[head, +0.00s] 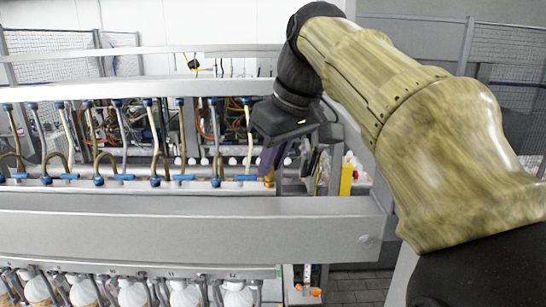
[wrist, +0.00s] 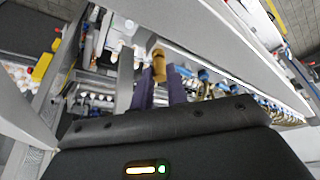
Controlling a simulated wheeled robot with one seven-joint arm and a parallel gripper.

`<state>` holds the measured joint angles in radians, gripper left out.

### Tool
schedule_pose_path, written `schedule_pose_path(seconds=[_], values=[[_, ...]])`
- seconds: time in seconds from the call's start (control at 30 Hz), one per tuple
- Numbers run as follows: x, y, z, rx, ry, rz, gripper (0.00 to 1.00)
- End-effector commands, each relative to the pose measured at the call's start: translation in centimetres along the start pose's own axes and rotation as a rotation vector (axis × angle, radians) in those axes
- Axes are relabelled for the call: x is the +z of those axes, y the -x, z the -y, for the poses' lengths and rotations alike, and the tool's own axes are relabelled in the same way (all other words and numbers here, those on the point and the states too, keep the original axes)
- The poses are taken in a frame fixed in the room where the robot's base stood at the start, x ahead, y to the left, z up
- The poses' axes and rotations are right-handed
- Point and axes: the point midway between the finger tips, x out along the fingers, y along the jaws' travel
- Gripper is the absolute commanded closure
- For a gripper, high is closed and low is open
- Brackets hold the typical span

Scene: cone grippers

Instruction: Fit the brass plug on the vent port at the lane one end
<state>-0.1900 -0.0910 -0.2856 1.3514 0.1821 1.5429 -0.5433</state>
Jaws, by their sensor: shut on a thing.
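My gripper (wrist: 161,84) is shut on the brass plug (wrist: 158,66), which sits between the tips of its two dark purple fingers in the wrist view. In the head view, my gripper (head: 271,162) points down at the right end of the row of blue fittings. The brass plug (head: 269,181) shows there as a small brown piece near the end of the rail. I cannot make out the vent port; the plug and fingers may cover it. Whether the plug touches anything is not clear.
A broad grey beam (head: 180,235) runs across the front, below the blue fittings (head: 155,181) and their bent hoses. A grey rail (head: 140,88) crosses above. A yellow part (head: 346,179) stands to the right of my gripper. White cones (head: 130,293) hang below the beam.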

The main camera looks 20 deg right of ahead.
Motion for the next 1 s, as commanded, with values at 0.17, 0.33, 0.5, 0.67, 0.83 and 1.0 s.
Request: schedule_pose_path(seconds=[0.17,0.33,0.5,0.67,0.83,1.0], values=[[0.07,-0.16,0.0,0.0,0.0,0.0,1.0],[0.07,-0.16,0.0,0.0,0.0,0.0,1.0],[0.07,-0.16,0.0,0.0,0.0,0.0,0.69],[0.07,-0.16,0.0,0.0,0.0,0.0,0.6],[0.07,-0.16,0.0,0.0,0.0,0.0,0.46],[0.06,-0.16,0.0,0.0,0.0,0.0,0.45]])
